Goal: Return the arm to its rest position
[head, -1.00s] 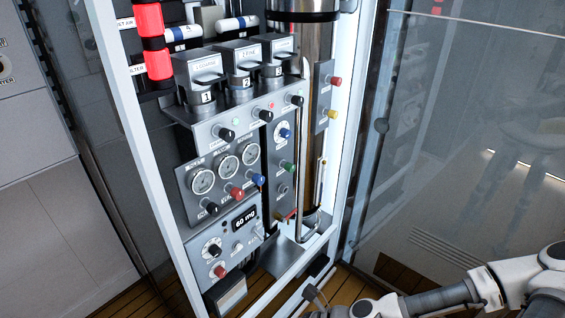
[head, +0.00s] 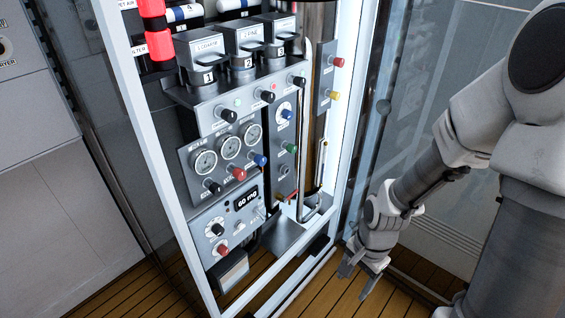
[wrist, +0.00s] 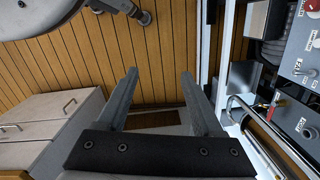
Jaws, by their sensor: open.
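My gripper (head: 362,279) hangs at the end of my arm, to the right of the panel's lower front corner in the head view, pointing down over the wooden floor. In the wrist view my gripper (wrist: 160,88) shows two grey fingers spread apart with nothing between them. The fill panel (head: 250,130) stands in a white frame, with gauges, knobs and a display reading 60 mg. My gripper is apart from the panel; I see no contact with it.
The white frame post (head: 352,150) stands close to the left of my arm. Glass (head: 425,80) lies behind the arm. In the wrist view a drawer cabinet (wrist: 45,118) stands at left, and panel parts (wrist: 290,100) are at right. Wooden floor (wrist: 120,60) is open below.

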